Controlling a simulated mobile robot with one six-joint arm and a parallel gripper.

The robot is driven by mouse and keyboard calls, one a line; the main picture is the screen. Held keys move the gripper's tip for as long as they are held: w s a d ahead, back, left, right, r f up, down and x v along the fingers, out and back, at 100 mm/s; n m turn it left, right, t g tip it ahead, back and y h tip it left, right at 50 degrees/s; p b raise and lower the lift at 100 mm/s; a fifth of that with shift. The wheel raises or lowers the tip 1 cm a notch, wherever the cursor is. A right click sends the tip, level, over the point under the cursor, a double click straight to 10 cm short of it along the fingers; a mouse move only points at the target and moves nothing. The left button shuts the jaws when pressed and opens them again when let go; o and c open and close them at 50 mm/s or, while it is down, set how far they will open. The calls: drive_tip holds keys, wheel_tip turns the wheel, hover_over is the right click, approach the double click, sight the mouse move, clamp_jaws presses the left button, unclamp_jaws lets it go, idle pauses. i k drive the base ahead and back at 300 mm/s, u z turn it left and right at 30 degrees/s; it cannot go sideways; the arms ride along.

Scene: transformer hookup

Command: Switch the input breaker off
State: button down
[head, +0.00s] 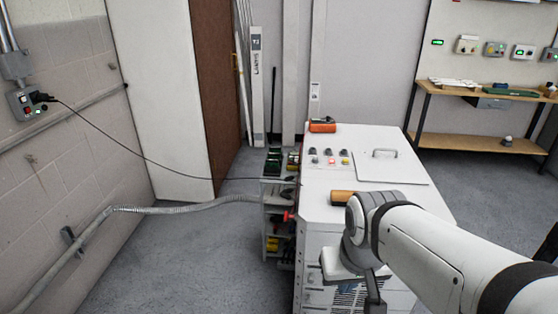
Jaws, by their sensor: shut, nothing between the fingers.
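The white cabinet (330,165) stands in the middle of the head view. Its top has small round controls with red and amber ones (345,161) near the left, and a hinged-looking lid with a handle (385,153). A red knob (289,216) sticks out at its left side. A grey wall box (27,102) with a red switch, a green light and a black plug is at the far left. I cannot tell which control is the input breaker. My gripper (374,298) is low in front of the cabinet, shut and empty; its fingertips are hard to make out.
A narrow rack (270,200) with green and yellow parts stands against the cabinet's left. A black cable (120,155) runs from the wall box to it. An orange device (322,126) and a brown cylinder (343,197) lie on the cabinet.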

sight(282, 194)
drive_tip(key=u, duration=0.25)
drive_tip(key=i, duration=1.1)
drive_tip(key=z, duration=0.2)
